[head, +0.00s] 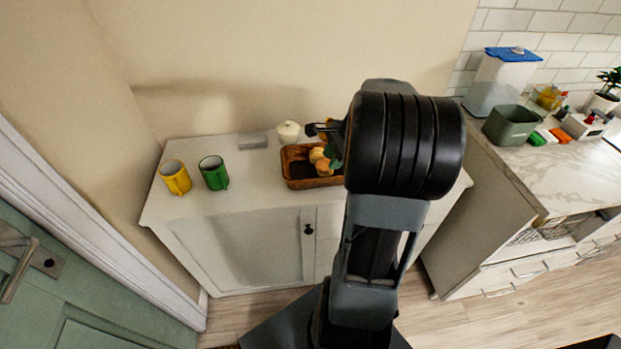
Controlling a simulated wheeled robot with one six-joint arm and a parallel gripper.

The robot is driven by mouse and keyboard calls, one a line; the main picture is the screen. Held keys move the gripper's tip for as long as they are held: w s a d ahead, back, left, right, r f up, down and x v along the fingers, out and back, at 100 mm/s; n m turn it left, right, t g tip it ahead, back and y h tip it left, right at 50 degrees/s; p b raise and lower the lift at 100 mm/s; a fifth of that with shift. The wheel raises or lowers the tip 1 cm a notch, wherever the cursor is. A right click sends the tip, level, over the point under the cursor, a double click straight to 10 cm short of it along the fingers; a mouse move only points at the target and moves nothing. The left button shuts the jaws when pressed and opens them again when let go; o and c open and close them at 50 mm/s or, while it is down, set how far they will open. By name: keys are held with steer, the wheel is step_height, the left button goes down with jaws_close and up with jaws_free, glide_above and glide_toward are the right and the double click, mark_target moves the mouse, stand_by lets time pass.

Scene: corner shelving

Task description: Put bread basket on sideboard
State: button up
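The bread basket (300,183) is a brown rectangular tray holding several rolls or breads (321,163). It is at the white sideboard (245,184), over the middle of its top; my arm hides its right part. I cannot tell whether it rests on the top or is held just above it. My gripper (318,129) shows only in part at the back right edge of the basket, mostly behind my own arm. Its fingers are too hidden to show whether they grip the basket.
A yellow mug (176,178) and a green mug (214,173) stand on the sideboard's left. A grey block (252,141) and a cream round pot (288,132) stand at the back. A marble counter (570,165) with a green bin (511,125) is at right. A green door (60,290) is at left.

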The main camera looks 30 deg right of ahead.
steer(key=s+a+r+n+h, duration=0.1)
steer(key=s+a+n, duration=0.3)
steer(key=a+n, duration=0.6)
steer(key=s+a+r+n+h, duration=0.2)
steer(key=s+a+n, duration=0.2)
steer(key=a+n, duration=0.6)
steer(key=shift+s+a+r+n, duration=0.25)
steer(key=shift+a+r+n, duration=0.1)
steer(key=shift+a, duration=0.45)
